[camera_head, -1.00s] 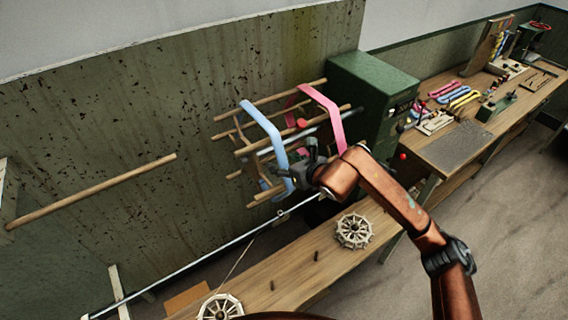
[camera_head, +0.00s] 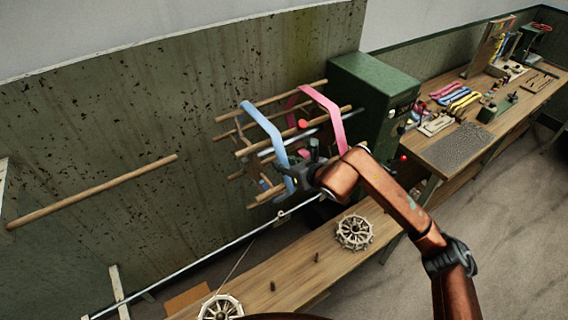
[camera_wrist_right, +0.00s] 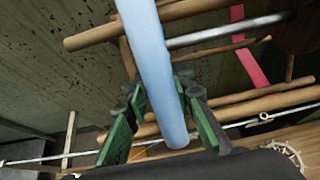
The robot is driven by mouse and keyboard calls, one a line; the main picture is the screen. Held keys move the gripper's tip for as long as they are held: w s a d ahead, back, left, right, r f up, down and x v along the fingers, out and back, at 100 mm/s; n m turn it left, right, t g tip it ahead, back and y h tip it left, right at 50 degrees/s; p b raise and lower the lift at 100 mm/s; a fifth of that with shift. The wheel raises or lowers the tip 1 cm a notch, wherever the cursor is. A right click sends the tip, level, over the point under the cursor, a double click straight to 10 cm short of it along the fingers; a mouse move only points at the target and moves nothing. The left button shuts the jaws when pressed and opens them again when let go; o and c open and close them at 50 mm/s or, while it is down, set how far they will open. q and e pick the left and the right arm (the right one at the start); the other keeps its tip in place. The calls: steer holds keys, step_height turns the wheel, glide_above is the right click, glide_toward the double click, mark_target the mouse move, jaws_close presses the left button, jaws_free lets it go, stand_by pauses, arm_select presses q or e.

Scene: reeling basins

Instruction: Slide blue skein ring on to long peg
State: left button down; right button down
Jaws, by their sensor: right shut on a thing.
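The blue skein ring (camera_head: 262,122) hangs around the bars of the wooden reel (camera_head: 240,152), near its free left end. In the right wrist view the blue band (camera_wrist_right: 152,60) runs down between the green finger pads. My right gripper (camera_head: 297,178) is shut on the lower part of this band, with the ring still around the reel bars. The long peg (camera_head: 95,190) is a bare wooden rod at the left, well apart from the ring. The ring's far side is partly hidden by the bars and my gripper. My left gripper is not in view.
A pink skein ring (camera_head: 328,105) sits on the same reel, nearer the green machine box (camera_head: 372,90). A metal rod (camera_head: 190,268) runs low along the wall. Spoked wheels (camera_head: 354,232) stand on the wooden bench (camera_head: 290,280). Open space lies between reel and long peg.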

steer(key=shift+r, duration=0.45)
stand_by(0.5)
steer(key=shift+s, duration=0.1)
steer(key=shift+s+a+b, duration=0.4)
steer(key=shift+s+a, duration=0.1)
steer(key=shift+a, duration=0.2)
steer(key=shift+s+a+b, duration=0.4)
steer(key=shift+s+a, duration=0.05)
steer(key=shift+a, duration=0.25)
steer(key=shift+s+a+b, duration=0.35)
steer(key=shift+s+a, duration=0.2)
steer(key=shift+a, duration=0.15)
steer(key=shift+s+a+b, duration=0.3)
steer(key=shift+s+a, duration=0.2)
steer(key=shift+a, duration=0.3)
steer(key=shift+s+a+b, duration=0.35)
steer(key=shift+s+a, duration=0.15)
steer(key=shift+a, duration=0.2)
steer(key=shift+s+a+b, duration=0.35)
steer(key=shift+s+a, duration=0.15)
steer(key=shift+a, duration=0.15)
